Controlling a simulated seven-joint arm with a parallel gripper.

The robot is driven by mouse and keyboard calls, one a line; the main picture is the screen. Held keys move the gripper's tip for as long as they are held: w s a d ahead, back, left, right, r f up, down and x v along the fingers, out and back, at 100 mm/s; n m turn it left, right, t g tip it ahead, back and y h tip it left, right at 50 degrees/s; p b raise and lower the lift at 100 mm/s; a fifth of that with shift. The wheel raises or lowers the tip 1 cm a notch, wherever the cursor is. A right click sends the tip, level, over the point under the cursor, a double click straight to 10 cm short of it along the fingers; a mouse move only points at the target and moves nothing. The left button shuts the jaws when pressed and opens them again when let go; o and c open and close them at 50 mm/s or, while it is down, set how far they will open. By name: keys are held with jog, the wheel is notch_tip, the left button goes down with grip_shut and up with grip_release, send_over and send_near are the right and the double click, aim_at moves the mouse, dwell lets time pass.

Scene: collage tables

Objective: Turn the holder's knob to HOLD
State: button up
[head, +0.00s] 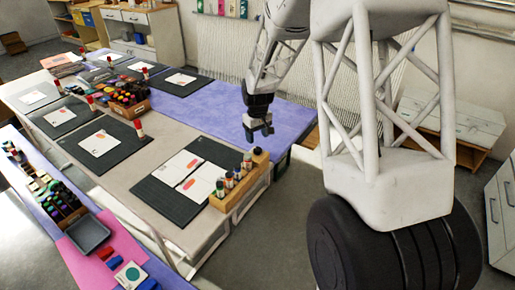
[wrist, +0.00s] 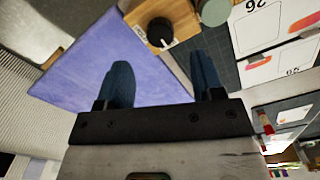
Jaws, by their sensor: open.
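The wooden holder (head: 236,202) stands at the near right corner of the long table, with several small bottles in it. In the wrist view, the holder's light wood end (wrist: 139,13) is at the top, with a round black knob (wrist: 160,31) on it. A small pale mark shows at the knob's lower edge; no HOLD lettering can be read. My gripper (head: 260,131) hangs above and behind the holder in the head view. Its blue fingers (wrist: 163,80) are apart, empty and not touching the knob, which appears beyond the gap between the fingertips.
A dark mat (head: 205,151) with white cards lies beside the holder. A green-grey round top (wrist: 215,12) shows near the knob. The purple table section (head: 215,103) is mostly bare. A crate of bottles (head: 128,107) stands farther back.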

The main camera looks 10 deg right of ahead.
aim_at(258, 149)
jog(key=shift+f, duration=3.15)
jog(key=c, duration=0.9)
